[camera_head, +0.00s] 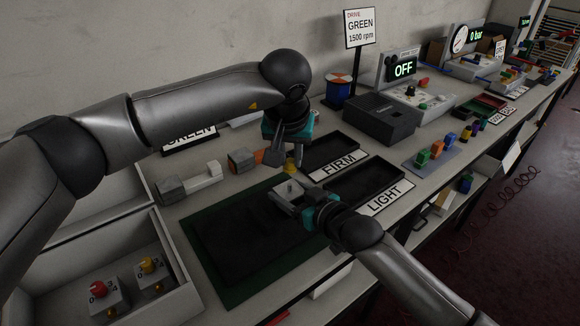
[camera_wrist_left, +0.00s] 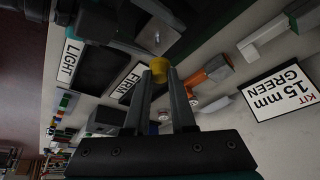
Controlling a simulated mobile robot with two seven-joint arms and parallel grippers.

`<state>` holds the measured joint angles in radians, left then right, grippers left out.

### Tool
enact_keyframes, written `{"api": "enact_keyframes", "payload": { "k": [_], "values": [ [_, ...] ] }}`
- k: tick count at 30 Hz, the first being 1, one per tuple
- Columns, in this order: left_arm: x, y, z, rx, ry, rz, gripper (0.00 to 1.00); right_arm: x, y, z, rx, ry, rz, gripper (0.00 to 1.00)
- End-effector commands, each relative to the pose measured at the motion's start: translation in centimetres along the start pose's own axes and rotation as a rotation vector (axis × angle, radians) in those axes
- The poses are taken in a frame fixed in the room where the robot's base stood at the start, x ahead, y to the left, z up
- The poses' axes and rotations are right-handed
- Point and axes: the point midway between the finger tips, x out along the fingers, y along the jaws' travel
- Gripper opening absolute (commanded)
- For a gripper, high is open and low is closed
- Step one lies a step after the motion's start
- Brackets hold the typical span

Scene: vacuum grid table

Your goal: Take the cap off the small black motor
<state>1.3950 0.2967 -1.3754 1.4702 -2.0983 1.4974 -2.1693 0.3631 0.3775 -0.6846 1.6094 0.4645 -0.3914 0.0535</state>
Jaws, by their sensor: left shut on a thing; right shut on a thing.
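A small yellow cap (camera_head: 290,164) is between the fingertips of my left gripper (camera_head: 288,158). It also shows at the fingertips in the left wrist view (camera_wrist_left: 159,70). The small motor (camera_head: 289,188) is below it, with a light grey square end face and a short shaft showing; in the wrist view it is a dark block (camera_wrist_left: 150,28). My right gripper (camera_head: 296,200) is shut on the motor above the dark pad's upper right corner. A gap shows between cap and motor in the head view. The motor's lower part is hidden by the right gripper.
A green-edged mat with a dark pad (camera_head: 240,240) lies in front. Dark trays sit behind the FIRM (camera_head: 339,164) and LIGHT (camera_head: 385,200) signs. A grey and orange motor (camera_head: 243,160) and a grey and white one (camera_head: 190,183) lie at left. A walled box (camera_head: 150,312) holds red and yellow knobs.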

Motion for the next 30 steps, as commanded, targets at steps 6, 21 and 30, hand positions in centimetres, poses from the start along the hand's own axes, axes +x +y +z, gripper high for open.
{"api": "enact_keyframes", "payload": {
  "k": [6, 21, 30],
  "values": [
    [-0.2, 0.0, 0.0, -0.001, -0.002, 0.001, 0.00, 0.0, 0.0, 0.0, 0.000, -0.001, 0.000, 0.00],
    [-0.1, 0.0, 0.0, -0.001, -0.002, 0.000, 0.00, 0.0, 0.0, 0.0, 0.000, 0.000, 0.000, 1.00],
    [-1.1, 0.0, -0.4, -0.001, -0.002, 0.000, 0.00, -2.8, 0.0, -0.1, 0.001, -0.002, 0.000, 1.00]
  ]
}}
